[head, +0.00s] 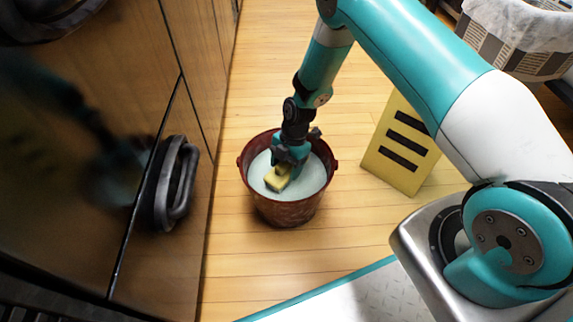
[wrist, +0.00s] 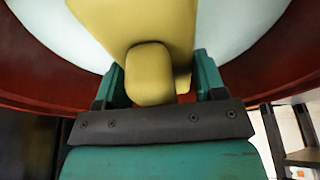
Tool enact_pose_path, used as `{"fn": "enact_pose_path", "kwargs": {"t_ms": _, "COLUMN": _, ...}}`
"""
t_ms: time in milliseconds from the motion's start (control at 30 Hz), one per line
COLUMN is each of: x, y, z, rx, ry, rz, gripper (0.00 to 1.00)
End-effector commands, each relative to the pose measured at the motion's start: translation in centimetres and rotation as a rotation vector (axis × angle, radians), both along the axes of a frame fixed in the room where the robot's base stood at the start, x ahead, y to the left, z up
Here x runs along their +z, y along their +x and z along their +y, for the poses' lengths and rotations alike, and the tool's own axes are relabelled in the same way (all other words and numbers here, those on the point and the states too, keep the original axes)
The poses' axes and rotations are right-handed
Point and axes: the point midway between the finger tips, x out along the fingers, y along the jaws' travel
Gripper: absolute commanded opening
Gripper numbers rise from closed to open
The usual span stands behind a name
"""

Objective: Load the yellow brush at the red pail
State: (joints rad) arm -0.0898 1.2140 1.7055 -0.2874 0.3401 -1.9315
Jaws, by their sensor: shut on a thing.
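The red pail (head: 287,212) stands on the wooden floor in the head view, filled with a pale whitish-green content (head: 312,176). Its dark red rim also shows in the wrist view (wrist: 40,90). My gripper (head: 287,163) is inside the pail's opening, pointing down. It is shut on the yellow brush (head: 277,180), which is at or just above the pale surface; I cannot tell whether it touches. In the wrist view the brush (wrist: 150,75) sits between the two teal fingers. The fingers hide part of its grip, and its underside is hidden.
A dark cabinet front with a black handle (head: 175,185) stands left of the pail. A yellow board with black bars (head: 402,145) is to its right. A patterned basket with a white liner (head: 515,40) is at the upper right. Floor in front of the pail is clear.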

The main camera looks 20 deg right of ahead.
Motion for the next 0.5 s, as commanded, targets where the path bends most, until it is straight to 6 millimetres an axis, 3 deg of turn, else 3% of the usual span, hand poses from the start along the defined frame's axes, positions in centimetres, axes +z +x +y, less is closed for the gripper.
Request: {"fn": "enact_pose_path", "kwargs": {"t_ms": 500, "x": 4.8, "y": 0.0, "z": 0.0, "rx": 0.0, "ry": 0.0, "rz": -0.001, "gripper": 0.45}}
